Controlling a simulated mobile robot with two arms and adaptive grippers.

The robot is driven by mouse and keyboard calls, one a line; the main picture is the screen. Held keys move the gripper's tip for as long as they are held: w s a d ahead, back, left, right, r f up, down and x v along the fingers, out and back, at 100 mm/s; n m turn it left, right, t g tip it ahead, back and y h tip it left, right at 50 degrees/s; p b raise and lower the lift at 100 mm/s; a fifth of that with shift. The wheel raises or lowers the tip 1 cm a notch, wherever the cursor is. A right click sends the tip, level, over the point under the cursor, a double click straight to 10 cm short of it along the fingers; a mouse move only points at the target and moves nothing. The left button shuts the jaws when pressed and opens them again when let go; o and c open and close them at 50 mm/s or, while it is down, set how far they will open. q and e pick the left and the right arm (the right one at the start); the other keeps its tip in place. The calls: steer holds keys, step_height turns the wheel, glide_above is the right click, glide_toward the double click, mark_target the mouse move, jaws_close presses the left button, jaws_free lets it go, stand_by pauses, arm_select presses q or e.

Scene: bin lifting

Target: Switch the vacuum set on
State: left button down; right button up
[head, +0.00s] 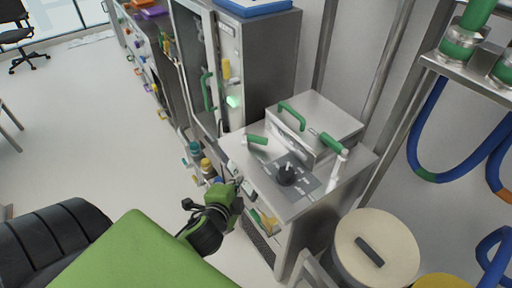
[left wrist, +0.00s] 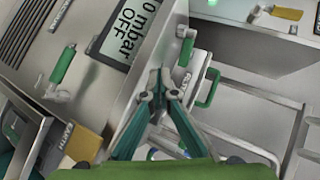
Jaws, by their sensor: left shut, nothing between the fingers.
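The vacuum set appears to be the steel cabinet (head: 325,190) in the middle right of the head view. Its top carries a black knob (head: 287,174) and green-handled valves (head: 331,142). In the left wrist view a display (left wrist: 122,35) on a steel panel reads "0 mbar OFF". My left gripper (head: 238,183) is shut and empty beside the cabinet's upper left front edge. In the left wrist view its fingertips (left wrist: 159,88) are together just below and right of the display. They hide what lies behind them, and I cannot tell whether they touch the panel. My right gripper is not in view.
A tall steel cabinet (head: 270,62) stands behind the set. A round drum with a pale lid (head: 378,245) stands close at its right. Blue hoses (head: 425,150) hang at the right. Open floor (head: 95,130) lies to the left.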

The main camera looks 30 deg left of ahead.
arm_select(q)
steer(key=w+r+m+t, duration=0.1)
steer(key=w+r+m, duration=0.1)
steer(key=m, duration=0.1)
steer(key=t+p, duration=0.1)
steer(key=p, duration=0.2)
glide_toward(259, 143)
steer(key=x, duration=0.6)
steer(key=shift+w+a, duration=0.1)
steer(key=shift+w, duration=0.2)
steer(key=shift+f, duration=0.1)
steer(key=shift+a, duration=0.1)
